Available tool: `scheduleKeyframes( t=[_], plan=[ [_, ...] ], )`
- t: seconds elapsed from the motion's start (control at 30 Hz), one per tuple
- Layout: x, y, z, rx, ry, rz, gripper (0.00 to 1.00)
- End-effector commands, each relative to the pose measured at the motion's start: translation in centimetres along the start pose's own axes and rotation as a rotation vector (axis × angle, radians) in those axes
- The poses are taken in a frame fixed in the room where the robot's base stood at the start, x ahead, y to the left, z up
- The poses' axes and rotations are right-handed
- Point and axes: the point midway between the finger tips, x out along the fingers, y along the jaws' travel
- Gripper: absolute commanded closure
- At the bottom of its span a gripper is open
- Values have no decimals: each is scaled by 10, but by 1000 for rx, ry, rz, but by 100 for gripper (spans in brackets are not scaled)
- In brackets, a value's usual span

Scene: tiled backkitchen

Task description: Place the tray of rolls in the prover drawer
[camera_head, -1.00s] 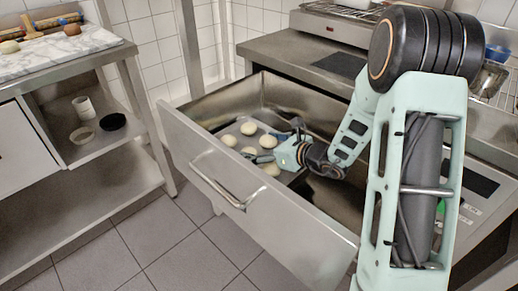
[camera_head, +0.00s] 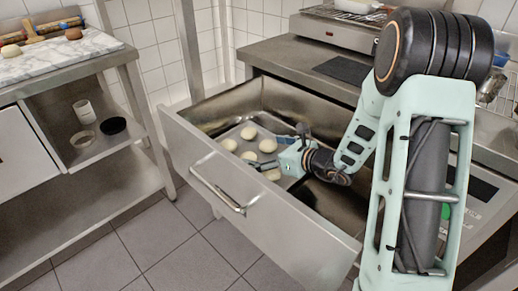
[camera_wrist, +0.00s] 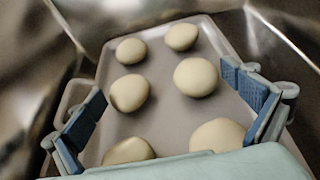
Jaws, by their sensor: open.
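The tray (camera_wrist: 155,90) is grey and holds several pale round rolls (camera_wrist: 195,77). It lies inside the open prover drawer (camera_head: 285,215), and the tray (camera_head: 233,138) also shows there in the head view. My gripper (camera_head: 284,150) is down inside the drawer over the near part of the tray. In the wrist view my gripper (camera_wrist: 172,115) has its blue-padded fingers wide apart, one towards each side of the tray, with nothing clamped between them. The near end of the tray is hidden under the gripper.
The drawer has high metal walls and a front handle (camera_head: 222,190). A steel counter (camera_head: 290,60) stands behind it. At the left, a table with a marble slab (camera_head: 60,55) has a shelf holding a white cup (camera_head: 84,111) and a black bowl (camera_head: 113,126). Tiled floor is clear between.

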Motion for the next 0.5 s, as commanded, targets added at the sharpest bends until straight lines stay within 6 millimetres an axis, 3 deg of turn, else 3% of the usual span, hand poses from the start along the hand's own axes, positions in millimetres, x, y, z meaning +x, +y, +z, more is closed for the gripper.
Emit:
scheduleKeyframes(
  t=[0.23,0.5],
  plan=[
    [-44,-1,2,0,-1,-3,0],
    [-58,0,0,0,-1,1,0]
  ],
)
